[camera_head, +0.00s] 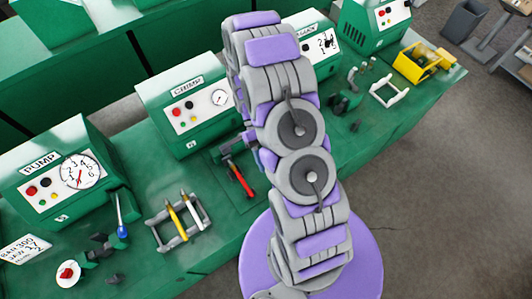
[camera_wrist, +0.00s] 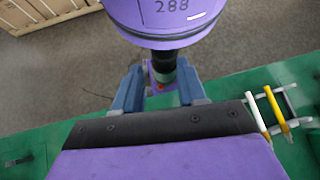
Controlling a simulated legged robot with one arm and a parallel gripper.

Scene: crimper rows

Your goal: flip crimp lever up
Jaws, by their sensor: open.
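The crimp lever (camera_head: 240,179) has a red handle and a dark mount. It stands on the green bench in front of the green box labelled CRIMP (camera_head: 190,105). In the head view its handle slants down toward the bench's front edge. My gripper (camera_head: 252,142) is mostly hidden behind my own arm, just above and right of the lever's mount. In the wrist view my gripper (camera_wrist: 159,90) has its two blue fingers apart. A small red spot shows between them, perhaps the handle's end; I cannot tell whether they touch it.
A rack (camera_head: 180,220) with yellow and white handled tools stands left of the lever. The PUMP box (camera_head: 65,172) and a blue-handled lever (camera_head: 121,217) are farther left. A yellow bin (camera_head: 417,62) and a white frame (camera_head: 389,91) are at right. The floor in front is clear.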

